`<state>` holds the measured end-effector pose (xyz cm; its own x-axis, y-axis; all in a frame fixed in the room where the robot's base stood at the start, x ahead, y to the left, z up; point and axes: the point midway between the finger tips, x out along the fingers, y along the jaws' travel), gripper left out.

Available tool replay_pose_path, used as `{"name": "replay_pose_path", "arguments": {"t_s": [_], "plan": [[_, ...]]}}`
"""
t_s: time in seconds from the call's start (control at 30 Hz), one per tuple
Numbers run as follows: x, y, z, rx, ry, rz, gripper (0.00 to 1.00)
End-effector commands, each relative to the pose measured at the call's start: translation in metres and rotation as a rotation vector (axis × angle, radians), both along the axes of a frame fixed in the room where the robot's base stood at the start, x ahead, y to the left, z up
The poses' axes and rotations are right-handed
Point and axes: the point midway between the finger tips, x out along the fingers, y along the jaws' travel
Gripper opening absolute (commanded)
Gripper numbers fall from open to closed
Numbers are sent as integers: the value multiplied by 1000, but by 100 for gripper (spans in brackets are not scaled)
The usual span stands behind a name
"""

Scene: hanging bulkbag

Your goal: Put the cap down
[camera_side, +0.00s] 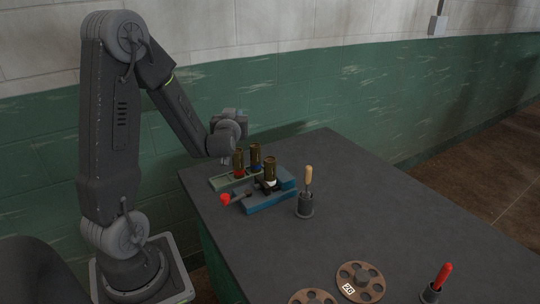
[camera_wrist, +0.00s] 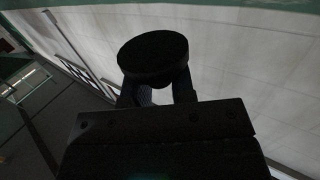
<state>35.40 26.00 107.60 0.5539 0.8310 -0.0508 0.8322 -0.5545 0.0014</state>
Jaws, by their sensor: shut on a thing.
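My gripper (camera_wrist: 157,92) is shut on a dark round cap (camera_wrist: 153,56) in the wrist view. The cap's broad flat face shows past the fingertips, and the picture is dark there. In the side view my wrist is above the far left part of the table, near the brass cylinders. I cannot make out the cap or the fingertips in that view.
A green tray (camera_side: 219,183) holds brass cylinders (camera_side: 238,161). A blue vise (camera_side: 262,201) with a red-knobbed handle (camera_side: 226,199) holds another brass cylinder (camera_side: 270,168). A wooden-handled tool (camera_side: 308,176) and a red-handled tool (camera_side: 441,277) stand in holders. Holed discs (camera_side: 374,290) lie in front. The table's right side (camera_side: 390,200) is clear.

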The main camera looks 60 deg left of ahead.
Motion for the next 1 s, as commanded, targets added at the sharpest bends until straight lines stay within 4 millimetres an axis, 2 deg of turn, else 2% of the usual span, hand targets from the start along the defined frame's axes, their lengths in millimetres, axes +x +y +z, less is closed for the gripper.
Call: {"name": "replay_pose_path", "arguments": {"t_s": [0.3, 0.5, 0.67, 0.9, 1.0], "plan": [[58, -42, -43, 0, 5, -8, 1], [82, -57, -60, 1, 1, -4, 1], [87, -60, -68, 2, 2, 0, 1], [87, -60, -97, 2, 3, -1, 1], [86, -60, -100, 2, 1, -1, 1]]}}
